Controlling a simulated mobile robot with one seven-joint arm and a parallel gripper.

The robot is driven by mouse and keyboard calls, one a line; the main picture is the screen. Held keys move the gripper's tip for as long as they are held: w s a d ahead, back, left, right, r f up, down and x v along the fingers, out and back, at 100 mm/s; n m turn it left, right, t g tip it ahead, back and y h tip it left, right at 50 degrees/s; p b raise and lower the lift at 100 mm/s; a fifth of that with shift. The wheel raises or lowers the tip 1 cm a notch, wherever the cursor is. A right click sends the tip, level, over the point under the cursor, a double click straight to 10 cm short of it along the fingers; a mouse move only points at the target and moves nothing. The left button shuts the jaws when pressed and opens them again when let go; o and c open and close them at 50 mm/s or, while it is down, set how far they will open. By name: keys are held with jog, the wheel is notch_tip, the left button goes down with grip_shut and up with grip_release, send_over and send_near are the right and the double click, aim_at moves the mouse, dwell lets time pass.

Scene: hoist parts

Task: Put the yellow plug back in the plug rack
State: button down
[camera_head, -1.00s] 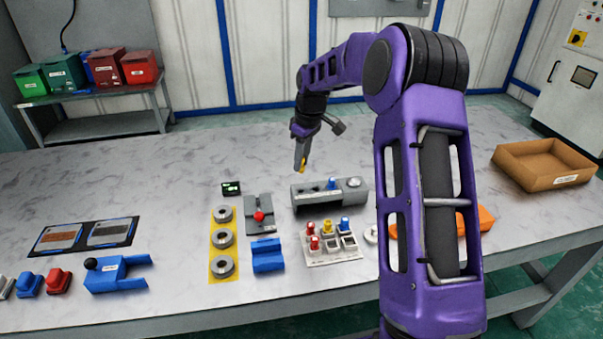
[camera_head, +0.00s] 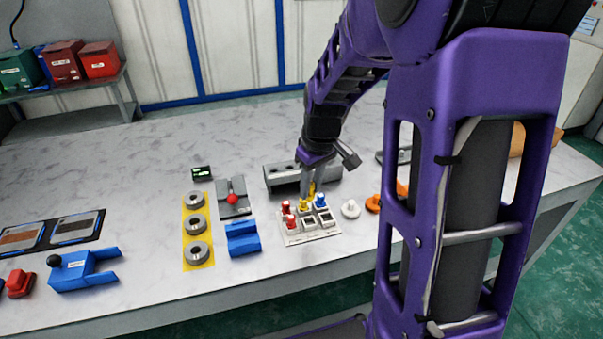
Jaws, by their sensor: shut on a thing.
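My gripper (camera_head: 309,192) points down over the back edge of the plug rack and is shut on a yellow plug (camera_head: 312,187). The plug shows as a small yellow patch at the fingertips. The white plug rack (camera_head: 296,239) stands on the table. It holds red plugs (camera_head: 291,221) on its left side, another yellow plug (camera_head: 304,205) in the back row and a blue plug (camera_head: 320,201) at the back right. Front places at the middle and right look empty. I cannot tell whether the held plug touches the rack.
A grey block (camera_head: 285,178) lies just behind the rack, partly hidden by my gripper. A blue holder (camera_head: 242,240) and a grey fixture with a red knob (camera_head: 233,199) stand to the left. A white round part (camera_head: 350,209) and an orange part (camera_head: 373,203) lie to the right.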

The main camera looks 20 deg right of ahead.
jog(key=shift+f+b, duration=1.8)
jog(key=shift+f, duration=0.5)
jog(key=shift+f+b, duration=0.45)
jog(key=shift+f, duration=0.75)
jog(key=shift+f, duration=0.9)
jog(key=c, duration=0.6)
grip_release()
jog(key=shift+r, duration=0.1)
jog(key=shift+r+p, duration=2.75)
jog(key=shift+r, duration=0.7)
